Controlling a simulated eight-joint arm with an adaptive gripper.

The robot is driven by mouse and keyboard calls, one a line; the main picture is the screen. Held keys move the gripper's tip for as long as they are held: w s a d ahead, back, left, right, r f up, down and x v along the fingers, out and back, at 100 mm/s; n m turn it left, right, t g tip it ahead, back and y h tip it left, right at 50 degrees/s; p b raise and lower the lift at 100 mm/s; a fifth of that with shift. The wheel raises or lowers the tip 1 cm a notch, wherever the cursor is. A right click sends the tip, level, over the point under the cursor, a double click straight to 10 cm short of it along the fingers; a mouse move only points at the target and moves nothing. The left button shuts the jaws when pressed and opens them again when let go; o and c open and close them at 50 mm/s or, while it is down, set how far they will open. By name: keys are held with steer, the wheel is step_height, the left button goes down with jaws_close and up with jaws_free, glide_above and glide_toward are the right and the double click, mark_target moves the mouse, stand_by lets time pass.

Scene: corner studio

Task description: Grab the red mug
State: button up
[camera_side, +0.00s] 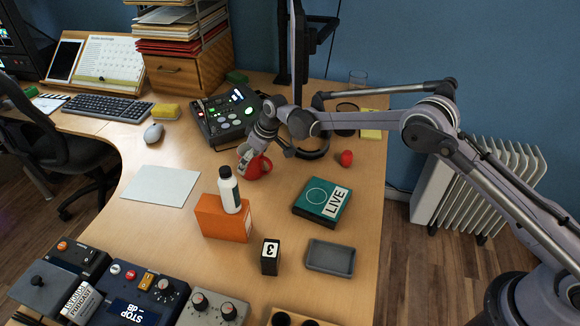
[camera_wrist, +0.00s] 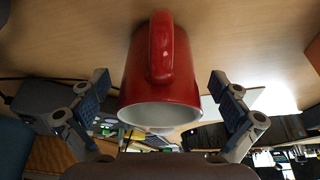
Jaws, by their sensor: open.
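The red mug (camera_side: 257,168) stands on the wooden desk, with its handle on the right in the side view. In the wrist view the red mug (camera_wrist: 162,72) appears between the two fingers, its handle towards the camera and its pale inside showing. My gripper (camera_side: 248,158) is at the mug, partly in front of its left side. In the wrist view my gripper (camera_wrist: 160,105) is open, one finger on each side of the mug, with a gap visible at the fingertips. Whether any finger touches the mug lower down cannot be told.
A white bottle (camera_side: 229,190) stands on an orange box (camera_side: 222,217) just in front of the mug. A green LIVE box (camera_side: 322,202) lies to the right, near a small red object (camera_side: 347,158). A control panel (camera_side: 226,117) and headphones (camera_side: 310,152) are behind. White paper (camera_side: 160,186) lies left.

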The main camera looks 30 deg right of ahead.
steer(key=shift+w+f, duration=0.1)
steer(key=shift+f, duration=0.2)
steer(key=c, duration=1.5)
steer(key=shift+r, duration=0.15)
